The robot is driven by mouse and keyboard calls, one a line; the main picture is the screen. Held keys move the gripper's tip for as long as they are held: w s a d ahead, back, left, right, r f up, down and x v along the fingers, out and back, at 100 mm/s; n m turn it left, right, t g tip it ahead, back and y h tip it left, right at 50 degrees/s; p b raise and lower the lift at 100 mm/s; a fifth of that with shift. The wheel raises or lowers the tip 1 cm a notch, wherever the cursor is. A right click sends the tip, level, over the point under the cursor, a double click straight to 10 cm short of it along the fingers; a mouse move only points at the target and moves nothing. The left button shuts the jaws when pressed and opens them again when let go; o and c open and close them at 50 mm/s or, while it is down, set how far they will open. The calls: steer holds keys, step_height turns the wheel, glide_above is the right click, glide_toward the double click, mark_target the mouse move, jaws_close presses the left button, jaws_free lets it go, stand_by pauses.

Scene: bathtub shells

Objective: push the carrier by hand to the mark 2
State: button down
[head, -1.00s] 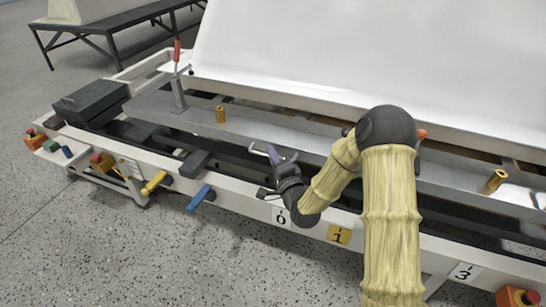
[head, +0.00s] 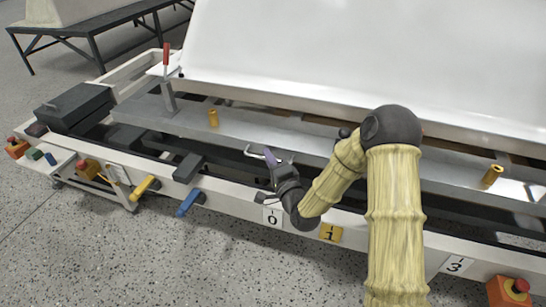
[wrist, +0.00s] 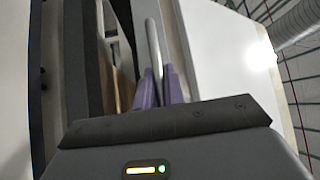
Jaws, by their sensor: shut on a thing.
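The carrier (head: 235,131) is a long grey metal plate with brass pins and a red-handled clamp (head: 166,75), lying along the white frame. My gripper (head: 270,158) is at its front side, by a thin metal handle bar. In the wrist view my purple fingertips (wrist: 160,90) are shut on this bar (wrist: 153,45). Marks 0 (head: 272,217), 1 (head: 330,233) and 3 (head: 456,265) show on the front rail. Mark 2 is not visible; my arm covers the rail between 1 and 3. My gripper is near mark 0.
A large white shell (head: 330,55) stands behind the plate. Yellow (head: 145,187) and blue (head: 190,202) levers stick out from the front rail at left. Red-buttoned boxes sit at left and at lower right (head: 512,291). The speckled floor in front is open.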

steer(key=shift+a, duration=0.15)
steer(key=c, duration=1.5)
jaws_free()
steer(key=p+v, duration=0.9)
steer(key=v, duration=0.8)
steer(key=shift+s, duration=0.1)
